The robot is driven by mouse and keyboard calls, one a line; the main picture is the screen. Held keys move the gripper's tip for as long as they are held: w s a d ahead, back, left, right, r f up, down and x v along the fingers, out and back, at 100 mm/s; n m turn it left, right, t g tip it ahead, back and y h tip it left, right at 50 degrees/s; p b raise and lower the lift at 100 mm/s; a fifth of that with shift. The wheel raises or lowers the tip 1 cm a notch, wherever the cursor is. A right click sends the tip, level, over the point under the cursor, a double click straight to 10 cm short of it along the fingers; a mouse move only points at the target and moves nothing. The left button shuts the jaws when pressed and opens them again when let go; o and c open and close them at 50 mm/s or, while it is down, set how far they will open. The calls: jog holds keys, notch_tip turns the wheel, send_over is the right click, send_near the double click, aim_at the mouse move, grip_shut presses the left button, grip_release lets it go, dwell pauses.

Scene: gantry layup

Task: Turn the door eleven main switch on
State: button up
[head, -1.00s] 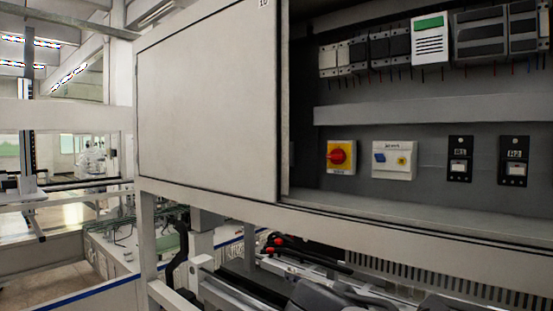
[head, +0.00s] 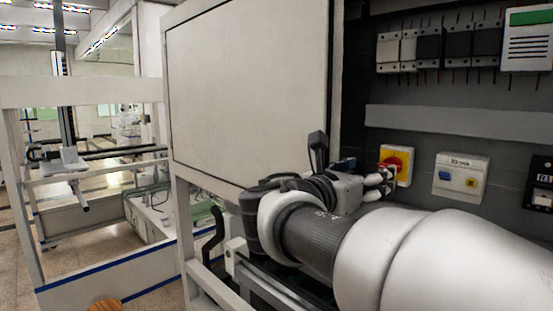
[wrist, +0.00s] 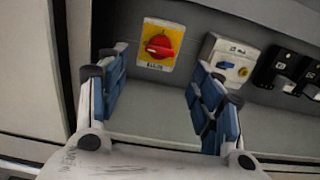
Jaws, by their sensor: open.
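The main switch (head: 395,160) is a red rotary knob on a yellow plate, mounted on the grey back panel of the open cabinet. It also shows in the wrist view (wrist: 161,44), upper middle, with a small label below the knob that I cannot read. I cannot tell the knob's setting for sure. My gripper (wrist: 162,72) is open and empty, its blue-padded fingers pointing at the panel, with the knob beyond the gap between them and apart from them. In the head view my gripper (head: 380,180) partly covers the plate's lower left.
A white breaker box (head: 460,176) with a blue lever and yellow button sits right of the switch. A black socket unit (head: 542,184) is further right. The cabinet's closed left panel (head: 245,95) borders the opening. A grey rail (head: 450,122) runs above the switch.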

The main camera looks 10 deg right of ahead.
jog(key=p+x, duration=0.1)
jog(key=x, duration=0.8)
jog(key=shift+d, duration=0.2)
jog(key=shift+w, duration=0.15)
jog(key=shift+c, duration=0.2)
jog(key=c, duration=1)
